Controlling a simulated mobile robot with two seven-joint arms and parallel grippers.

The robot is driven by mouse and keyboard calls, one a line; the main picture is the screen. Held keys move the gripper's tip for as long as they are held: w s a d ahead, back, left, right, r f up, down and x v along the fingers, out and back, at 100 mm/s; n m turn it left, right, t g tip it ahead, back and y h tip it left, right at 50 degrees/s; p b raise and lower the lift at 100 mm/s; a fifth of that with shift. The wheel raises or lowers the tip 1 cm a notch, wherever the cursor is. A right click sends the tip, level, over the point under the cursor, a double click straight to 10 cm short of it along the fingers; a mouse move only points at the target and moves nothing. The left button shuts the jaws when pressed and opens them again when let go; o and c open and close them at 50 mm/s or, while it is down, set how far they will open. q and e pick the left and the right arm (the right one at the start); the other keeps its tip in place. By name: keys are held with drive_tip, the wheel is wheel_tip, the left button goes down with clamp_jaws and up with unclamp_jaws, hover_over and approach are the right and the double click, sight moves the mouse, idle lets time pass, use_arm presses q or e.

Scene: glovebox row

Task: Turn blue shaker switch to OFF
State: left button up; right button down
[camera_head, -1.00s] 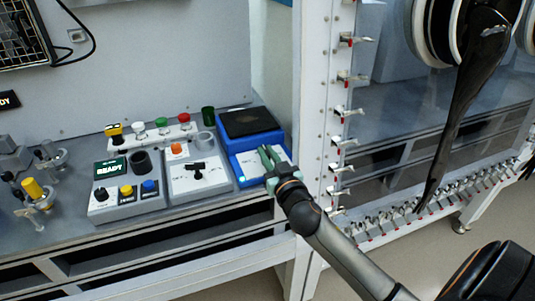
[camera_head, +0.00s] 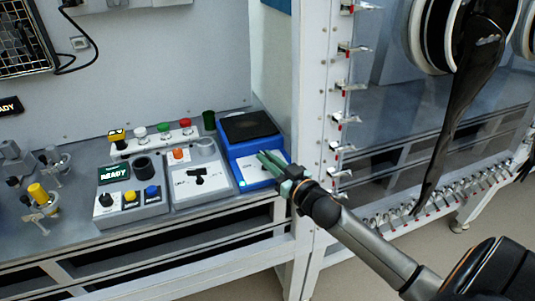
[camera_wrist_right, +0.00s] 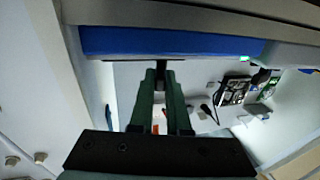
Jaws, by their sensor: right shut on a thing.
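The blue shaker (camera_head: 239,153) stands at the right end of the bench, with a dark square platform (camera_head: 250,126) on top and a white sloped front panel (camera_head: 252,172). My right gripper (camera_head: 265,157) is at this panel, with its green fingers pointing left across it. In the right wrist view the shaker's blue edge (camera_wrist_right: 180,42) runs across the top. There my right gripper (camera_wrist_right: 161,70) is shut on a small dark switch (camera_wrist_right: 162,63) just below that edge. The fingers hide most of the switch, so I cannot read its position. My left gripper is not in view.
Left of the shaker are a white-grey box with a black handle (camera_head: 199,177) and a READY control box (camera_head: 113,174) with knobs. A rack with coloured caps (camera_head: 164,133) stands behind them. A white frame post (camera_head: 310,130) rises close to my right gripper.

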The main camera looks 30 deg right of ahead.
drive_tip(key=n+y, duration=0.1)
drive_tip(key=y+p, duration=0.1)
drive_tip(key=shift+d+r+n+y, duration=0.1)
drive_tip(key=shift+d+n+y, duration=0.1)
drive_tip(key=shift+n+y, duration=0.2)
drive_tip(key=shift+n+g+y, duration=0.3)
drive_tip(key=shift+n+y, duration=0.2)
drive_tip(key=shift+y, duration=0.3)
drive_tip(key=c, duration=0.9)
unclamp_jaws()
drive_tip(key=shift+a+h, duration=0.1)
drive_tip(key=shift+h, duration=0.2)
